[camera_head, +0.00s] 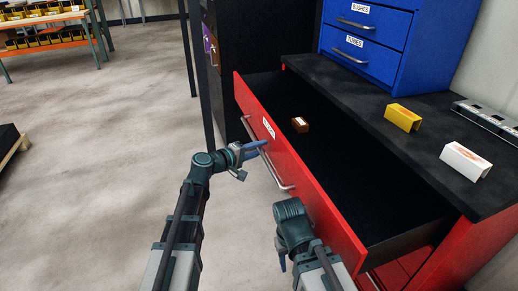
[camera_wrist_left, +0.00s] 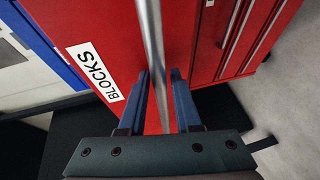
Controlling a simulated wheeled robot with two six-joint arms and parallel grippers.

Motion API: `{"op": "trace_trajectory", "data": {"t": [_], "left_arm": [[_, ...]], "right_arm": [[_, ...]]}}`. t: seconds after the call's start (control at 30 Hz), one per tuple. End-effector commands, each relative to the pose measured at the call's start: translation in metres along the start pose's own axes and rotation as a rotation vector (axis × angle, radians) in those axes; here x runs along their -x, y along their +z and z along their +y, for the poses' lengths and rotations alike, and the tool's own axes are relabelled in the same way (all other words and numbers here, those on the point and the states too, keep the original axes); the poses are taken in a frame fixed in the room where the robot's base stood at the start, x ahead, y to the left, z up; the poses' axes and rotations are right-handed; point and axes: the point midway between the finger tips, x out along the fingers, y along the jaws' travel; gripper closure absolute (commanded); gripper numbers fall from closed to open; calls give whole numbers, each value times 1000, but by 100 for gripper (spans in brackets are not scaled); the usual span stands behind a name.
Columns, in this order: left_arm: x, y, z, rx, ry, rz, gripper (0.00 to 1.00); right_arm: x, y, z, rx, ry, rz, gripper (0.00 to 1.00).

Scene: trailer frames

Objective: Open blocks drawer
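The red blocks drawer (camera_head: 318,205) stands pulled well out of its cabinet, with a dark inside. Its BLOCKS label (camera_head: 268,128) also shows in the left wrist view (camera_wrist_left: 97,75). A long metal handle (camera_head: 278,178) runs along its front. My left gripper (camera_head: 264,147) is at the handle. In the left wrist view its two blue fingers (camera_wrist_left: 160,78) stand apart on either side of the handle bar (camera_wrist_left: 153,45), with a gap visible. A small brown block (camera_head: 300,125) lies in the drawer. My right gripper is mostly hidden behind its wrist, low in front of the drawer; its finger state is unclear.
A yellow block (camera_head: 402,117) and a white block (camera_head: 466,160) lie on the black top (camera_head: 385,140) beside a metal rail (camera_head: 488,120). A blue drawer cabinet (camera_head: 405,40) stands there too. The floor (camera_head: 110,110) to the left is largely clear.

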Motion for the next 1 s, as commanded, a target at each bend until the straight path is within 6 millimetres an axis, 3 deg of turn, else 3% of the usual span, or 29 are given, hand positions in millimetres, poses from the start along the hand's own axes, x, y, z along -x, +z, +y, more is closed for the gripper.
{"op": "trace_trajectory", "data": {"t": [0.17, 0.6, 0.8, 1.0], "left_arm": [[18, 1, 1, 1, 0, 1, 68], [109, 1, 1, 1, -1, 4, 68], [131, 0, 0, 0, 0, 1, 68], [138, 0, 0, 0, 0, 1, 68]], "right_arm": [[4, 0, 0, 0, 0, 0, 50], [21, 1, 1, -1, -4, 0, 50], [24, 2, 2, -1, -4, 0, 50], [25, 2, 2, -1, -5, 0, 50]]}}
